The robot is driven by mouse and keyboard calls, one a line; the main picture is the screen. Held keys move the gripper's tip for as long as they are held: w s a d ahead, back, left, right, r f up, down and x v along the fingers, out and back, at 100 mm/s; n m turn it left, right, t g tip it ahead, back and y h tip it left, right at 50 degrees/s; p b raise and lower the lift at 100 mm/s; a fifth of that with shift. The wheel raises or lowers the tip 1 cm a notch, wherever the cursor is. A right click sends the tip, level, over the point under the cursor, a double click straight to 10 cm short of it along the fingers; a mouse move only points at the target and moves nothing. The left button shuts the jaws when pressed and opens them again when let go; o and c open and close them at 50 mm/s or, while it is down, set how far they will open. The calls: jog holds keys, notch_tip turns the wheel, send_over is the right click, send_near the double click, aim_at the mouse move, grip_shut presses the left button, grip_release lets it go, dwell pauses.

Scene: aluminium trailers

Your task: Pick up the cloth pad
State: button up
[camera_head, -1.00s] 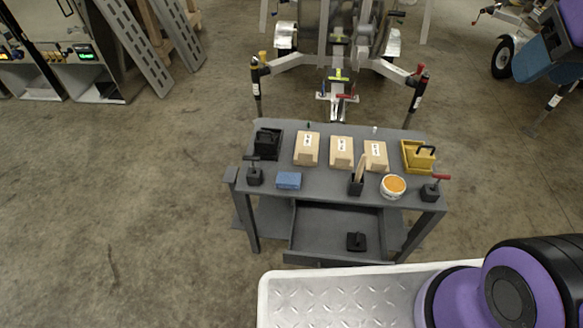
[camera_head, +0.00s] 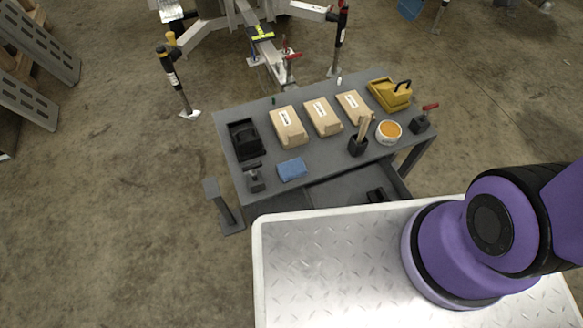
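The blue block-shaped item (camera_head: 292,169), which looks like the cloth pad, lies flat near the front edge of the dark grey work table (camera_head: 226,127). It sits right of a small black clamp-like item (camera_head: 254,178) and in front of the cardboard boxes. Nothing covers it. My gripper is not in view. Only purple and black links of my arm show at the right, over my pale tread-plate deck, well apart from the pad.
On the table are a black open tray (camera_head: 244,139), several cardboard boxes (camera_head: 323,117), a dark holder with wooden sticks (camera_head: 358,144), a white tub of orange stuff (camera_head: 389,132), a yellow container (camera_head: 391,93) and a red-handled clamp (camera_head: 421,121). A trailer frame (camera_head: 262,52) stands behind.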

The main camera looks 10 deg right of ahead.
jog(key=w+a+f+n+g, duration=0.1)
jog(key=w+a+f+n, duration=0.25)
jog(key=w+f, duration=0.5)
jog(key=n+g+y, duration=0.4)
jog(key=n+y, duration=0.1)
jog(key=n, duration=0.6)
send_near(291, 168)
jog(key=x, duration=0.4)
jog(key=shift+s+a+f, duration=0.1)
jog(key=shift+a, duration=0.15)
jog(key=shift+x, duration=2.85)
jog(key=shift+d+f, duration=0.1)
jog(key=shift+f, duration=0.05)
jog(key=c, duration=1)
